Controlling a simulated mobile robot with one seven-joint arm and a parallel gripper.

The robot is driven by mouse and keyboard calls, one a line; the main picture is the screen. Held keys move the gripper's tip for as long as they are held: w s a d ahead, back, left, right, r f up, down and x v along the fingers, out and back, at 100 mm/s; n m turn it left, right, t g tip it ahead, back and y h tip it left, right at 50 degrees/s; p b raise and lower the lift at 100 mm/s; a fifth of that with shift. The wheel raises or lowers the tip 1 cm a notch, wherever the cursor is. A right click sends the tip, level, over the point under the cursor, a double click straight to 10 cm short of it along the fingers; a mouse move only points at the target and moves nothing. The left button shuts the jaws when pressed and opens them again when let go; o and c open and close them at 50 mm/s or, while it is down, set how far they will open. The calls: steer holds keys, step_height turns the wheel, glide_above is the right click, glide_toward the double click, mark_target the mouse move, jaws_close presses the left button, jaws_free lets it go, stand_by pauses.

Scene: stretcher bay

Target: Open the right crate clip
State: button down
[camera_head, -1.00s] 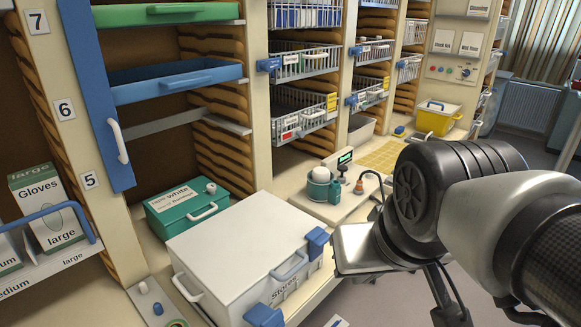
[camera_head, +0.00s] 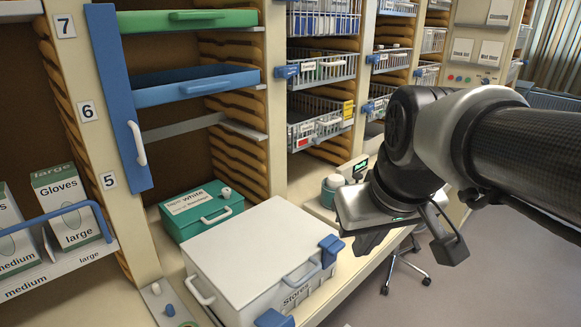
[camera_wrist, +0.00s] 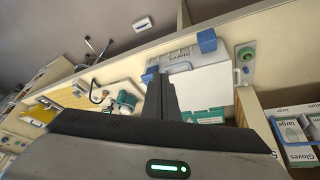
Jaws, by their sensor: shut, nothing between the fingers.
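The white crate (camera_head: 255,245) labelled "Stores" stands on the counter with its lid down. Its right clip (camera_head: 331,250) is blue and sits at the front right edge of the lid. The left clip (camera_head: 273,318) is blue too and is cut by the bottom edge. My gripper (camera_head: 368,243) is shut and empty, up and to the right of the right clip, apart from it in the head view. In the wrist view, my shut fingers (camera_wrist: 160,80) overlap the crate (camera_wrist: 205,85) near the right clip (camera_wrist: 152,69), partly covering it. The left clip (camera_wrist: 207,40) shows clearly.
A green box (camera_head: 198,210) stands behind the crate. A teal jar (camera_head: 330,190) and a small display stand on the counter to its right. Wire baskets (camera_head: 320,120) and shelf posts rise behind. Glove boxes (camera_head: 65,205) are at the left. The floor at the right is mostly open.

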steer(key=w+a+f+n+g+y, duration=0.1)
steer(key=w+n, duration=0.2)
steer(key=w, duration=1)
steer(key=n+g+y+b, duration=0.1)
steer(key=n, duration=0.3)
glide_above(331, 254)
steer(key=w+a, duration=0.1)
steer(key=w, duration=0.6)
step_height(331, 254, down, 7)
steer(key=shift+s+a+f, duration=0.15)
steer(key=shift+m, duration=0.3)
steer(key=x, duration=0.9)
steer(key=shift+a+f, duration=0.25)
steer(key=shift+f, duration=0.05)
steer(key=shift+s+d+f+p, duration=0.1)
steer(key=shift+s+d+p, duration=0.1)
steer(key=shift+d+p, duration=0.15)
steer(key=shift+s+d, duration=1)
steer(key=shift+s, duration=0.25)
steer(key=shift+f, duration=0.1)
